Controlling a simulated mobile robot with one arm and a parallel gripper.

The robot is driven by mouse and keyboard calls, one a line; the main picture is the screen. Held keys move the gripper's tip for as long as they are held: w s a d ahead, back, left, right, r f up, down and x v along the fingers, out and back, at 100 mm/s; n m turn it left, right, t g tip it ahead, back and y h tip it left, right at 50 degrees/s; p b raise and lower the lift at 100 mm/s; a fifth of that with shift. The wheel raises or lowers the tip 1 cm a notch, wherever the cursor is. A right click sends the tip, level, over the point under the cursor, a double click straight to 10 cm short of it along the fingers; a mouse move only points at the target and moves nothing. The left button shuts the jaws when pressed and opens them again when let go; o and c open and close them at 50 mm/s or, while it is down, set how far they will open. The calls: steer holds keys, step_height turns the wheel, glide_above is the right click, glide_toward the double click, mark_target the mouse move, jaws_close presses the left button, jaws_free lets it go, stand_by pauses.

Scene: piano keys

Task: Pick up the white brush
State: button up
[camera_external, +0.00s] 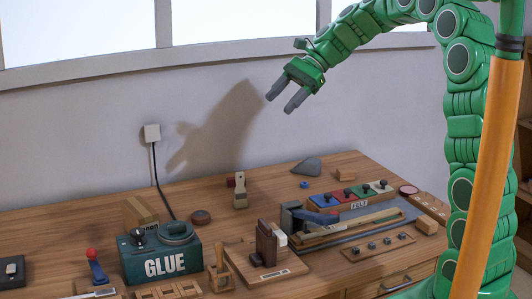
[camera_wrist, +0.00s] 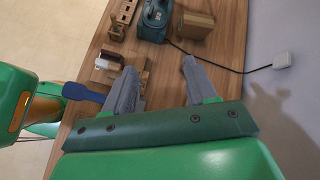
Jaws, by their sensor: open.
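My gripper (camera_external: 281,98) is open and empty, raised high above the workbench in front of the wall. Its two grey fingers are spread apart in the wrist view (camera_wrist: 160,76). A small white piece (camera_external: 281,239) stands against dark wooden blocks on a wooden base on the bench; it also shows in the wrist view (camera_wrist: 102,63), left of the fingers. It may be the white brush, but it is too small to be sure. My gripper is well above it and touches nothing.
The bench (camera_external: 220,225) is crowded. A green GLUE box (camera_external: 162,261) stands front left. A blue-handled tool (camera_external: 318,217) lies right of centre, before coloured felt blocks (camera_external: 350,195). A wall socket (camera_external: 152,132) has a hanging black cable. The air around my gripper is free.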

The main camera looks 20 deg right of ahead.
mark_target(237, 199)
steer(key=shift+w+f+m+t+y, duration=1.55)
steer(key=shift+w+m, duration=2.15)
steer(key=shift+w, duration=5.35)
steer(key=shift+g, duration=0.35)
step_height(237, 199, down, 28)
steer(key=shift+s+d+f, duration=0.1)
steer(key=shift+d, duration=0.05)
steer(key=shift+f+x, duration=0.2)
steer(key=shift+x, duration=1.8)
steer(key=shift+f+x, duration=0.25)
steer(key=shift+x, duration=1.7)
steer(key=shift+s+d, duration=0.1)
steer(key=shift+d, duration=0.1)
jaws_close()
